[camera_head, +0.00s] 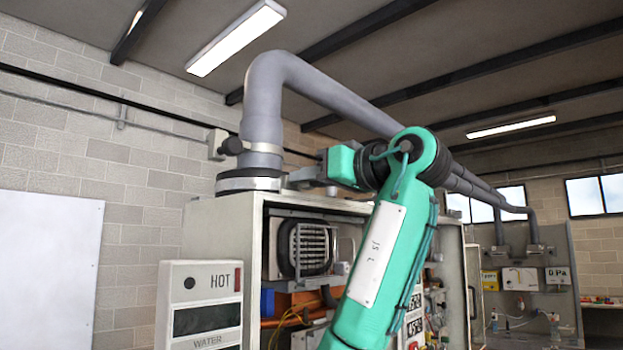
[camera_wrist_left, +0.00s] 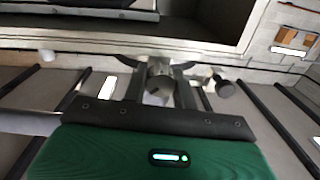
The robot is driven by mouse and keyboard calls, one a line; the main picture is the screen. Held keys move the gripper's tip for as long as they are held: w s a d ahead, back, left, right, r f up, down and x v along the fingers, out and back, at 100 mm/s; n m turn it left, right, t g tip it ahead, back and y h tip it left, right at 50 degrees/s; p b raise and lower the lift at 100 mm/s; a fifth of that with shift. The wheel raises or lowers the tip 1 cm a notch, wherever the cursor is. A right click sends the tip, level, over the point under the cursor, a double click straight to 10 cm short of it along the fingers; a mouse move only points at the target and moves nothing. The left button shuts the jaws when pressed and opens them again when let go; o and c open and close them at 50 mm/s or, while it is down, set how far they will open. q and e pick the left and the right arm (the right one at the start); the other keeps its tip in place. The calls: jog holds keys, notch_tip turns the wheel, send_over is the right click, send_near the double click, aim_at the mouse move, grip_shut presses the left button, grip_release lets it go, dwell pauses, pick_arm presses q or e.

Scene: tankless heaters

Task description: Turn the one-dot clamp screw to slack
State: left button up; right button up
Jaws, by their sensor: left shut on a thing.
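A grey flue pipe (camera_head: 262,105) rises from the top of the heater cabinet in the head view. My left gripper (camera_head: 298,178) is beside the lower clamp, to the right of the pipe. In the left wrist view my left gripper (camera_wrist_left: 160,92) is shut on a round grey metal screw head (camera_wrist_left: 159,72). Another dark knob (camera_wrist_left: 222,88) shows to its right, apart from the fingers. No dot mark can be read, so I cannot tell which screw has one dot.
The open heater cabinet (camera_head: 222,220) shows its inner parts below the pipe. The pipe bends and runs overhead to the right. More wall units (camera_head: 520,279) hang far right. A white board (camera_head: 45,270) is at left.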

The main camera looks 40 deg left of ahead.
pick_arm(q)
jog(key=shift+f+n+b, duration=0.1)
jog(key=shift+n+b, duration=0.3)
jog(key=shift+n, duration=1)
jog(key=shift+n+b, duration=0.3)
jog(key=shift+n, duration=0.3)
jog(key=o, duration=1)
jog(key=shift+c, duration=0.2)
